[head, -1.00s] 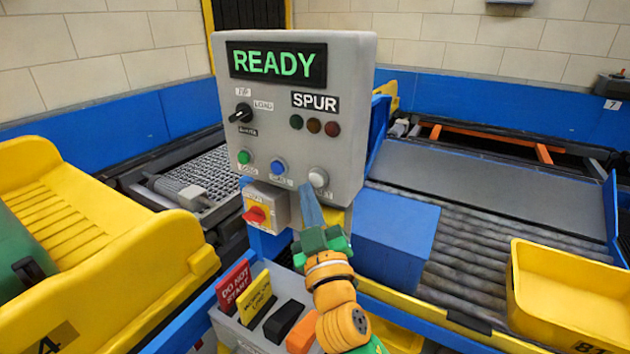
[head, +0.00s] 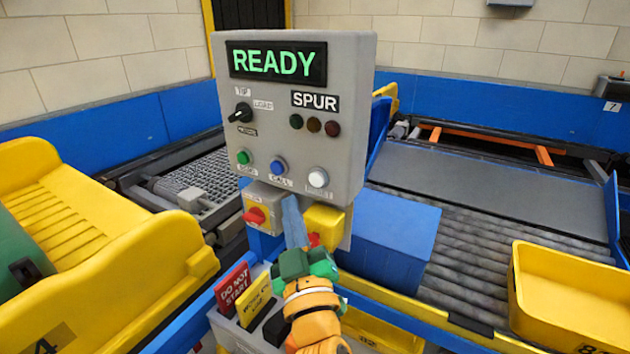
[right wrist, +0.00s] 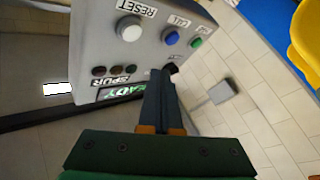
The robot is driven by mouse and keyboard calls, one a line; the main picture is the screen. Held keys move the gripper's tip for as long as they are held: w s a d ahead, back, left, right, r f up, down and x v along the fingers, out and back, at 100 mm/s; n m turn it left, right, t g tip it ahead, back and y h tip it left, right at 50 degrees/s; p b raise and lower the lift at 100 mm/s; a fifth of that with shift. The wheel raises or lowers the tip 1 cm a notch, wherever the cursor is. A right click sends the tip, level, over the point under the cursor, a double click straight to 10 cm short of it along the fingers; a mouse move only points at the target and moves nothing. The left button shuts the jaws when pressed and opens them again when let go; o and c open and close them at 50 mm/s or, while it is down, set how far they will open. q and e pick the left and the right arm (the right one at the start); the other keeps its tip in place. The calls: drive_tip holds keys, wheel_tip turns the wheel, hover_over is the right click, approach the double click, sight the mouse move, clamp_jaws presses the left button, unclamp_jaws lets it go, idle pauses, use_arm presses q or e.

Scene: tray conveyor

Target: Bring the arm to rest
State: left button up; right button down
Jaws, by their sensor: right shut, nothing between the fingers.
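My right gripper (head: 288,205) is shut and empty in front of the lower part of the grey control panel (head: 345,120). Its blue-grey fingers point up, below the panel's row of buttons. In the right wrist view the fingers (right wrist: 160,85) show end-on toward the panel, apart from the white RESET button (right wrist: 129,28). That button shows white in the head view (head: 318,177), right of the blue button (head: 278,166) and the green button (head: 244,157). The display (head: 278,63) reads READY in green. My left gripper is not in view.
A holder (head: 225,325) with red and yellow cards stands below. A yellow tray (head: 575,300) sits on rollers at right.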

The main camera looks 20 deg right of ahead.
drive_tip(key=s+d+f+m+g, duration=0.1)
drive_tip(key=d+f+m+g, duration=0.3)
drive_tip(key=f, duration=0.7)
drive_tip(key=s+d+f+n+g+y, duration=0.1)
drive_tip(key=s+f+g, duration=0.35)
drive_tip(key=f, duration=0.35)
drive_tip(key=s+f+n+g+y, duration=0.1)
drive_tip(key=s+f+g, duration=0.3)
drive_tip(key=s+f, duration=0.3)
drive_tip(key=s+a+f+g+y, duration=0.1)
drive_tip(key=s+f+g+y, duration=0.1)
drive_tip(key=s+f+g, duration=0.6)
drive_tip(key=s+f+t, duration=0.2)
drive_tip(key=s+f, duration=0.2)
drive_tip(key=f, duration=1.2)
drive_tip(key=s+d+f+g, duration=0.1)
drive_tip(key=s+d+f, duration=0.1)
drive_tip(key=s+f, duration=0.8)
drive_tip(key=s, duration=0.2)
drive_tip(key=shift+s+n+g+h, duration=0.3)
drive_tip(key=shift+g, duration=0.05)
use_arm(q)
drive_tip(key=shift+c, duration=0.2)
use_arm(e)
drive_tip(key=shift+f, duration=0.1)
